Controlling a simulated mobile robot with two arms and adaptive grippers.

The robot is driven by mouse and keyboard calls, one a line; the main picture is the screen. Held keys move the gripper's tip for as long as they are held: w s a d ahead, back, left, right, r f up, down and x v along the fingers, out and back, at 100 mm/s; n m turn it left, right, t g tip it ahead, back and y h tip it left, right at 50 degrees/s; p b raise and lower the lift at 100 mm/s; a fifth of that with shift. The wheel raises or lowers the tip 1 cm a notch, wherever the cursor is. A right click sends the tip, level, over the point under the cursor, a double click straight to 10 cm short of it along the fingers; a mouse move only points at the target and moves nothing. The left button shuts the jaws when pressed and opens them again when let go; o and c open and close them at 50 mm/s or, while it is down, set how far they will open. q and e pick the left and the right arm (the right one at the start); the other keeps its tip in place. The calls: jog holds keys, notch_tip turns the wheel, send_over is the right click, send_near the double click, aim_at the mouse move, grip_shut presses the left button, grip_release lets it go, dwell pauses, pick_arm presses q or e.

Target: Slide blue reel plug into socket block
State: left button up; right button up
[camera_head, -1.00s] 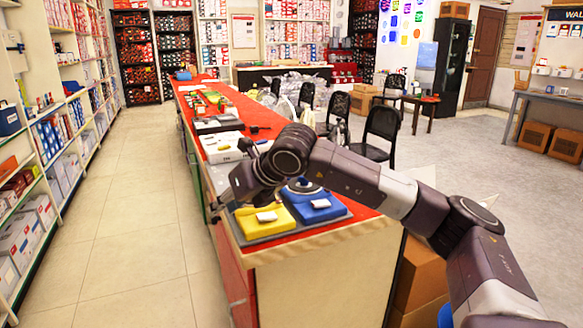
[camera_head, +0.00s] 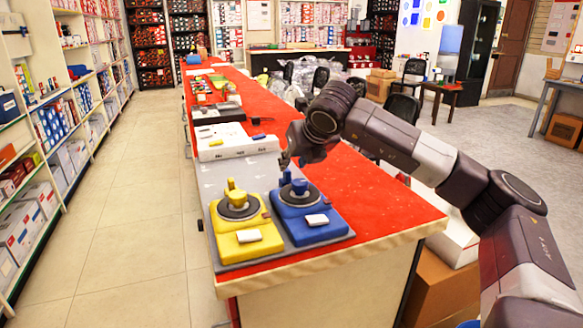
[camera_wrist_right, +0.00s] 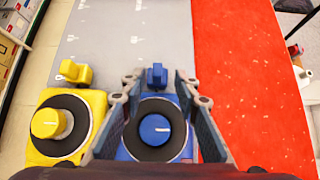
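The blue reel (camera_head: 312,228) has a round black disc, a blue knob (camera_wrist_right: 155,130) and a white label, and sits on the grey mat. The blue plug (camera_wrist_right: 157,76) stands just beyond the disc in the wrist view. My right gripper (camera_wrist_right: 157,88) is open, its fingers either side of the blue plug with gaps visible. In the head view my right gripper (camera_head: 286,160) points down behind the blue reel and partly hides the plug. A white block (camera_head: 238,146) with yellow and blue marks, probably the socket block, lies farther back. My left gripper is not in view.
A yellow reel (camera_head: 243,243) with a yellow plug (camera_wrist_right: 75,72) stands close left of the blue one. The grey mat (camera_wrist_right: 120,30) is bare beyond the plugs. The red counter (camera_head: 375,200) is clear to the right. Dark trays and small items lie farther back.

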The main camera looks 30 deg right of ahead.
aim_at(287, 170)
jog(key=x, duration=0.6)
jog(key=shift+a, duration=0.15)
jog(key=shift+c, duration=0.3)
grip_shut()
